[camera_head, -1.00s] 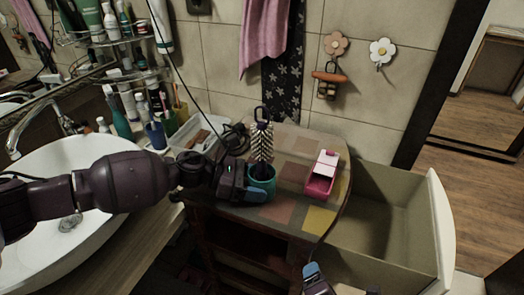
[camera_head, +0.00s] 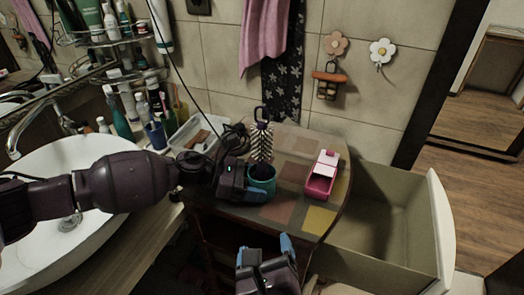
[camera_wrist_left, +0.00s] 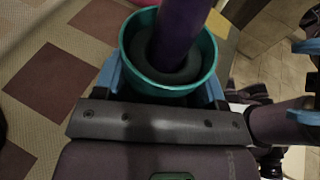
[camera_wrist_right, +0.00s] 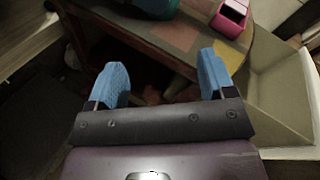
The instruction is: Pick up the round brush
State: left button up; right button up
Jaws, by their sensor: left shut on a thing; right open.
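The round brush (camera_head: 261,142) stands upright in a teal cup (camera_head: 264,179) on the small patchwork-topped table. It has pale bristles and a dark loop at its top. In the left wrist view, a purple shaft (camera_wrist_left: 182,35) rises from inside the teal cup (camera_wrist_left: 140,62). My left gripper (camera_head: 254,194) is shut on the teal cup, its blue fingers on either side of it. My right gripper (camera_head: 264,246) is open and empty, low in front of the table. In the right wrist view its blue fingers (camera_wrist_right: 163,80) are wide apart, and the cup's base shows beyond them.
A pink and white box (camera_head: 322,176) stands on the table (camera_head: 290,150) to the right of the cup. A white sink (camera_head: 50,235) lies at the left, and a clear tray (camera_head: 197,132) behind my left wrist.

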aim_at(260, 142)
jog(key=w+a+r+m+t+h, duration=0.1)
jog(key=w+r+m+h, duration=0.15)
jog(key=r, duration=0.35)
jog(key=w+a+r+m+t+h, duration=0.1)
jog(key=w+r+m, duration=0.3)
jog(key=r, duration=0.2)
jog(key=w, duration=0.4)
jog(key=w+d, duration=0.1)
jog(key=w, duration=0.1)
jog(key=shift+w+r, duration=0.25)
jog(key=w, duration=0.2)
jog(key=w+r, duration=0.1)
jog(key=w, duration=0.1)
jog(key=shift+w, duration=0.1)
jog(key=shift+w+d, duration=0.15)
jog(key=shift+w, duration=0.4)
jog(key=shift+c, duration=0.4)
jog(key=c, duration=0.9)
